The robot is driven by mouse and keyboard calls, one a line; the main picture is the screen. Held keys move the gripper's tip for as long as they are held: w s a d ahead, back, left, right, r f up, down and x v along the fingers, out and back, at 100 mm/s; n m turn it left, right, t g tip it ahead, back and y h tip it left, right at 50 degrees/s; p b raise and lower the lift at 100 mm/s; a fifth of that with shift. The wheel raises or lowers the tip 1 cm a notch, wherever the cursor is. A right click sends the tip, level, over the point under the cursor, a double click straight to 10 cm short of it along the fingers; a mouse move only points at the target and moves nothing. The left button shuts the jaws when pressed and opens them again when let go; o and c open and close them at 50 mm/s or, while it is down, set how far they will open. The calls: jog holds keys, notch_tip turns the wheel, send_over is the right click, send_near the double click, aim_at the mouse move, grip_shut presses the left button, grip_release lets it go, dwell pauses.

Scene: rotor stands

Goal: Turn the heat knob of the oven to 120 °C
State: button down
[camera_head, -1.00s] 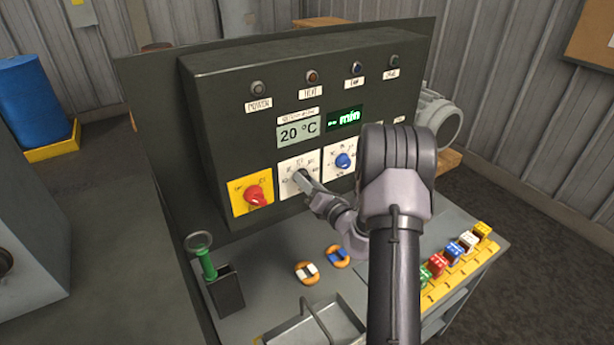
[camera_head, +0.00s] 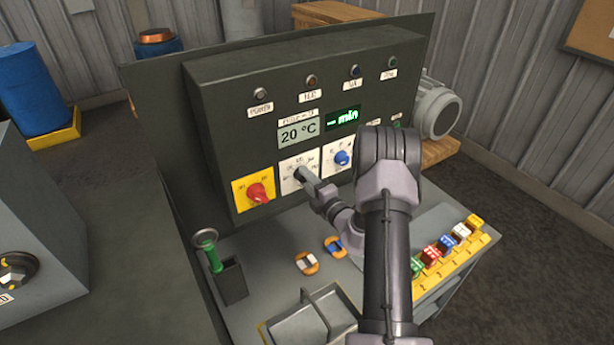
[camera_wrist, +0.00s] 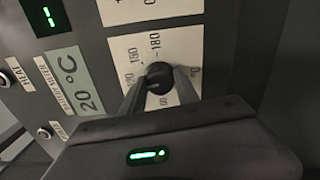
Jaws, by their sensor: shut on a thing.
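The heat knob (camera_wrist: 159,74) is black and sits on a white dial plate (camera_head: 309,157) on the front of the dark oven control box (camera_head: 230,97). In the wrist view, printed numbers such as 180 and 120 stand around the knob. My gripper (camera_head: 304,178) is at this knob, with one finger on each side of it, shut on it in the wrist view (camera_wrist: 160,82). The fingers hide part of the dial, and I cannot read the pointer's exact setting. The temperature display (camera_head: 298,132) reads 20 °C.
A red switch (camera_head: 258,192) on a yellow plate is left of the dial, and a blue knob (camera_head: 342,158) is right of it. Below, the bench holds a green-handled tool (camera_head: 209,250) in a holder, two orange rings, a grey tray (camera_head: 290,327) and several coloured blocks (camera_head: 447,242).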

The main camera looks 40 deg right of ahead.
jog(key=shift+m, duration=0.6)
jog(key=c, duration=0.9)
grip_release()
jog(key=shift+s, duration=0.1)
jog(key=s+a+b, duration=0.1)
jog(key=s, duration=1.6)
